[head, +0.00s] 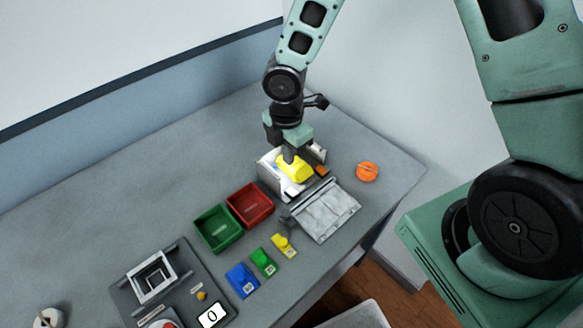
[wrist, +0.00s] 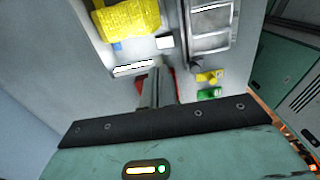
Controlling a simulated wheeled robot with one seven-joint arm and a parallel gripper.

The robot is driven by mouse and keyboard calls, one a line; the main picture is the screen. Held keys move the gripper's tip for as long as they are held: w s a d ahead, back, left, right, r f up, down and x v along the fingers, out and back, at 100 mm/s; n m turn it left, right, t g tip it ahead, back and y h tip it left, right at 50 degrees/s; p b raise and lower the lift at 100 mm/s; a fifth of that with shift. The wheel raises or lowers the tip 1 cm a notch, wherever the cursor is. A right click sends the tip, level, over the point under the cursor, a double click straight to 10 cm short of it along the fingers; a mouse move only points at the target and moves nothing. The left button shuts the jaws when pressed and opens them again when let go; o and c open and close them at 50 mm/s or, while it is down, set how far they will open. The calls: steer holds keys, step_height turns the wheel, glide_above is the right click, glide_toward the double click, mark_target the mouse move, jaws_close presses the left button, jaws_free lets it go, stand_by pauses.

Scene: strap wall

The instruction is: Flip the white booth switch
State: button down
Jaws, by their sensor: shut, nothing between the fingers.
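The white booth (head: 267,166) is an open-topped box with a brightly lit inside, near the right part of the table. A yellow lumpy object (head: 295,168) sits in it and also shows at the top of the wrist view (wrist: 125,18). My gripper (head: 288,154) points down over the booth, in front of part of it. In the wrist view my gripper's fingers (wrist: 156,88) are together with nothing between them, close to a white strip (wrist: 133,67). I cannot make out the switch or tell its position. Contact between fingers and booth is unclear.
A grey ribbed panel (head: 325,210) lies beside the booth. Red (head: 250,205) and green (head: 218,228) bins stand left of it. Blue (head: 242,280), green (head: 263,262) and yellow (head: 284,245) small blocks are in front. An orange round object (head: 367,172) lies right. The back-left table is clear.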

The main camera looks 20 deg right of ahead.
steer(key=r, duration=0.3)
steer(key=shift+w+a+r, duration=0.1)
steer(key=shift+w+r, duration=0.05)
steer(key=shift+w, duration=0.05)
stand_by(0.3)
